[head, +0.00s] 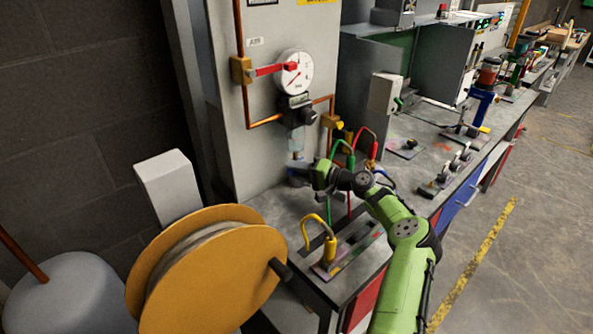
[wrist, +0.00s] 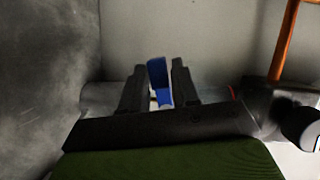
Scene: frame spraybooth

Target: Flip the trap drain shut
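A small blue lever (wrist: 157,74), which looks like the trap drain's handle, stands up between my gripper's fingers in the wrist view. My gripper (wrist: 158,92) is open around it, with narrow gaps visible on both sides; I cannot tell whether a finger touches it. In the head view my gripper (head: 296,176) is just below the clear trap bowl (head: 296,145), under the black regulator (head: 298,112). The lever is not clear in the head view, being small and close to the gripper.
A white gauge (head: 295,72) and a red-handled valve (head: 268,70) sit on copper pipe above. Green, red and yellow hoses stand close around my wrist; the yellow hose (head: 314,220) is in front. An orange reel (head: 215,280) is at front left. The bench extends back right.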

